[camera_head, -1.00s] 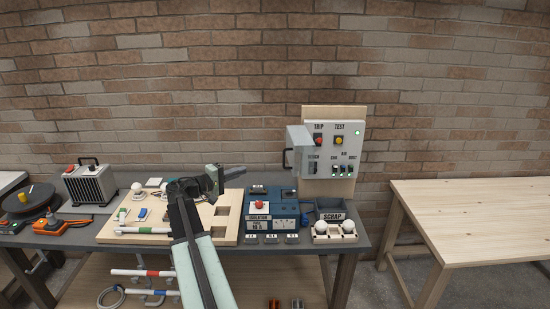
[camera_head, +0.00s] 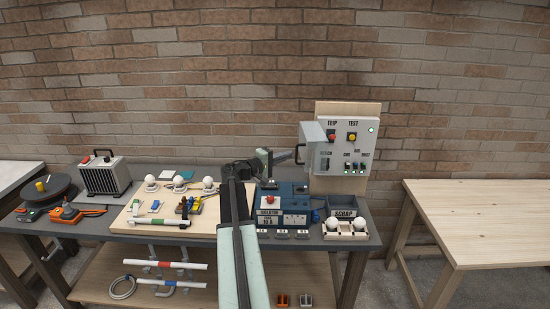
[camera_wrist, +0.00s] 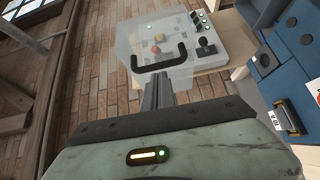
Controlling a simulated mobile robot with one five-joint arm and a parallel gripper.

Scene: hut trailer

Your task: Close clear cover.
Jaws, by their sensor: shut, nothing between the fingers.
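The clear cover (camera_head: 314,137) is a see-through box lid that stands out from the left part of the grey control panel (camera_head: 352,134). It has a dark handle (camera_head: 299,152) on its left side. In the wrist view, the clear cover (camera_wrist: 140,36) and its black handle (camera_wrist: 160,60) are straight ahead, with the panel's buttons behind. My gripper (camera_head: 292,157) is shut and empty, and it points right at the handle. In the wrist view, my fingertips (camera_wrist: 158,82) are just below the handle. I cannot tell whether they touch it.
The blue isolator box (camera_head: 282,203) sits below and in front of the panel. A scrap tray (camera_head: 343,212) is to its right. A bare wooden table (camera_head: 480,215) stands at the right.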

